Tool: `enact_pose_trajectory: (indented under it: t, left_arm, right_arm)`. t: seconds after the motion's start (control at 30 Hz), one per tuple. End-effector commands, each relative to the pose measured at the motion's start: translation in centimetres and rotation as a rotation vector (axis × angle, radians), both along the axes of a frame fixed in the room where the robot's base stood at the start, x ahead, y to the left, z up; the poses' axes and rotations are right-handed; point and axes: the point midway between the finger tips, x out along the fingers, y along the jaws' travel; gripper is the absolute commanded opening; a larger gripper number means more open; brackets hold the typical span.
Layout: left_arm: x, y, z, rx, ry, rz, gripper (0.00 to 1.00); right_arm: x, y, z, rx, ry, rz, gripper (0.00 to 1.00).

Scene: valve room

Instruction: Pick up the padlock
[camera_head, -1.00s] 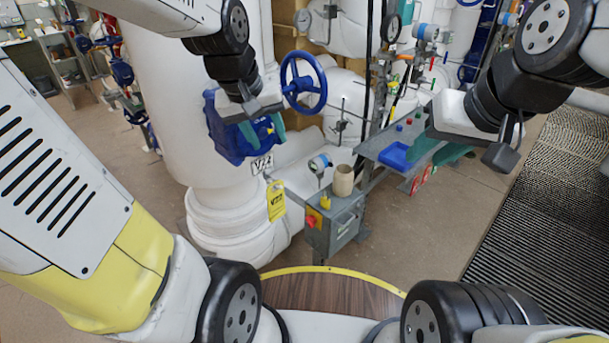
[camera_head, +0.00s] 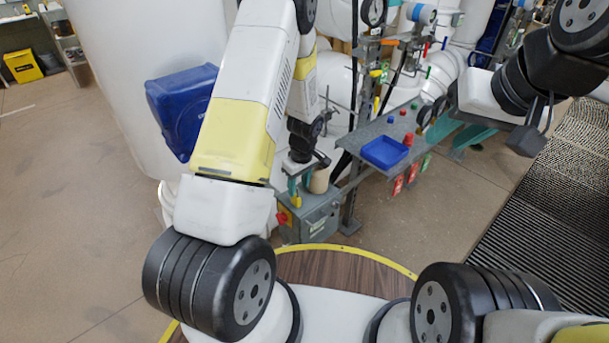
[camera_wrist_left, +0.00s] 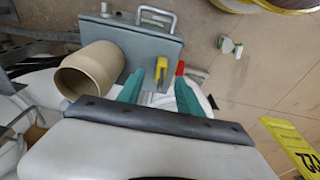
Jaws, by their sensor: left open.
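The small yellow padlock (camera_head: 297,201) stands on top of the grey box. It also shows in the left wrist view (camera_wrist_left: 160,76), between the teal fingers. My left gripper (camera_head: 299,186) is open, reaching down over the box with one finger on each side of the padlock. In the wrist view its fingertips (camera_wrist_left: 160,84) are apart, and I cannot tell whether they touch it. The padlock's shackle is not clear to see. My right gripper (camera_head: 464,131) hangs at the right, away from the padlock, its teal fingers apart and empty.
A beige cup (camera_wrist_left: 92,70) stands on the grey box (camera_head: 315,218), close beside the left gripper; it shows in the head view (camera_head: 319,180). A red knob (camera_head: 282,218) is on the box. A blue tray (camera_head: 386,152) lies on the grey shelf.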

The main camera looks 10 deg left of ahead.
Motion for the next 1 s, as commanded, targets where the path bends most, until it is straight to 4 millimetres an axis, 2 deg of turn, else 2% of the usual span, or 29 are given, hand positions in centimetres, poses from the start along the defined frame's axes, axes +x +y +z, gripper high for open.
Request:
enact_pose_trajectory:
  t: [0.5,0.8,1.0]
  left_arm:
    - [0.6,1.1,-6.5,-0.001,0.002,-0.001,0.43]
    - [0.7,1.1,-6.9,-0.001,0.001,-0.001,0.43]
    - [0.7,1.1,-6.9,-0.001,0.001,-0.001,0.03]
  right_arm:
    - [0.0,0.0,0.0,0.0,0.0,0.0,0.33]
    - [0.0,0.0,0.0,0.0,0.0,0.0,0.33]
    - [0.0,0.0,0.0,0.0,0.0,0.0,0.33]
